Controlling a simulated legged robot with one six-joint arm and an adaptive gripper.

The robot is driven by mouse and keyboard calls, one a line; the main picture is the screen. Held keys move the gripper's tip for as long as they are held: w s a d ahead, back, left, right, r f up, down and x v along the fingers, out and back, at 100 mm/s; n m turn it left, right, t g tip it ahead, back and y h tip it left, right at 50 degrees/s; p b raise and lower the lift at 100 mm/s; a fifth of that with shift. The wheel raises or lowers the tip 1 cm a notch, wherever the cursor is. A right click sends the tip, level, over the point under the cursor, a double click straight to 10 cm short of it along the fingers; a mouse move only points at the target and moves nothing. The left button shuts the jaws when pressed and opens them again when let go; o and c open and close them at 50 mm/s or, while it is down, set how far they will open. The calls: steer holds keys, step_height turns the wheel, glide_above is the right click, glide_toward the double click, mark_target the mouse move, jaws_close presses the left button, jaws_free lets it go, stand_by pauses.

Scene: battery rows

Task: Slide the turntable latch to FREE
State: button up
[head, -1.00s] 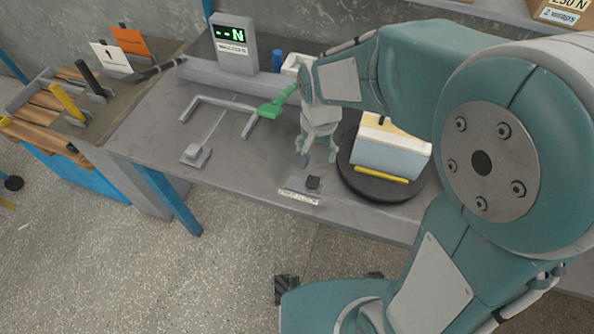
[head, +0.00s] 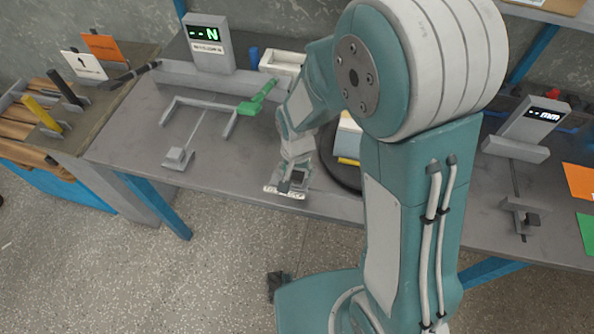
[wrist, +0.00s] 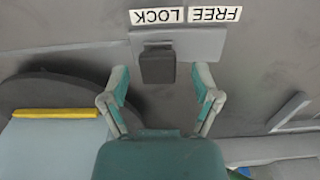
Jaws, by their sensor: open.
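The turntable latch is a dark block (wrist: 157,65) on a grey plate (wrist: 200,43). In the wrist view it stands beside the LOCK label (wrist: 157,16), with the FREE label (wrist: 214,14) to the right; both read upside down. My gripper (wrist: 162,78) is open, one finger on each side of the block, with gaps visible; contact cannot be seen. In the head view my gripper (head: 297,162) is low over the latch (head: 298,177) at the table's front edge, partly covering it. The dark turntable (wrist: 85,88) with its pale box (wrist: 50,145) is left in the wrist view.
On the bench, a green-handled tool (head: 257,100) lies by a grey U-shaped frame (head: 168,112). A display stand (head: 208,45) and a white bin (head: 283,64) are behind. A gauge (head: 530,125) stands right. My arm hides much of the turntable in the head view.

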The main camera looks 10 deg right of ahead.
mark_target(279, 179)
jaws_close()
steer(key=a, duration=0.1)
steer(key=w+a, duration=0.1)
steer(key=a, duration=0.2)
steer(key=shift+w+a, duration=0.3)
jaws_free()
step_height(279, 179, up, 12)
stand_by(0.6)
